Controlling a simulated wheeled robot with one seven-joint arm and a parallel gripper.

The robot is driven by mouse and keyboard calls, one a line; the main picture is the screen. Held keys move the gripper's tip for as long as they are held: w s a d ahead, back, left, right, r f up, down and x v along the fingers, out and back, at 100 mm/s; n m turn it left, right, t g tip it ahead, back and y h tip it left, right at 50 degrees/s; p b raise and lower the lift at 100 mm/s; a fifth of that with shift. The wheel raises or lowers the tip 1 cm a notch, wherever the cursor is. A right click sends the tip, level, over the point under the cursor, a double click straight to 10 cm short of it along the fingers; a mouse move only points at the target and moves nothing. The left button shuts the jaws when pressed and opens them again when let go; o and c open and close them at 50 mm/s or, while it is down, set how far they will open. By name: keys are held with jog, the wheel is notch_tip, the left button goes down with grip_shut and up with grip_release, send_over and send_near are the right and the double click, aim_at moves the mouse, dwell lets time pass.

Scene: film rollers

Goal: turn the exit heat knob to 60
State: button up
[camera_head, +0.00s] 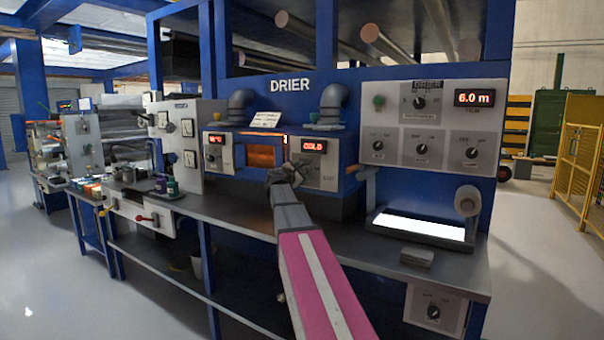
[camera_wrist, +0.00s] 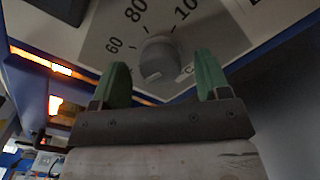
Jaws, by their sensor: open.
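The exit heat knob (camera_wrist: 158,56) is a grey round knob on a pale dial plate in the wrist view. The marks 60, 80 and part of 100 show around it, with a C at its lower right. Where its pointer stands is hard to tell. My gripper (camera_wrist: 162,70) is open, with one green finger to the left of the knob and one to the right. Both look apart from it. The red display (camera_head: 314,146) there reads COLD.
The glowing oven window (camera_head: 262,157) is just left of the panel. A left panel (camera_head: 216,152) has its own display and knob. A pipe elbow (camera_head: 333,103) stands above. The bench top (camera_head: 345,235) below is mostly clear; a light box (camera_head: 420,226) is at right.

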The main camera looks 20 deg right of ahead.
jog(key=shift+w+d, duration=0.3)
jog(key=shift+d, duration=0.15)
jog(key=c, duration=0.9)
jog(key=shift+m, duration=0.3)
jog(key=m, duration=0.4)
jog(key=shift+s, duration=0.1)
jog(key=shift+f+m, duration=0.1)
jog(key=shift+m, duration=2.4)
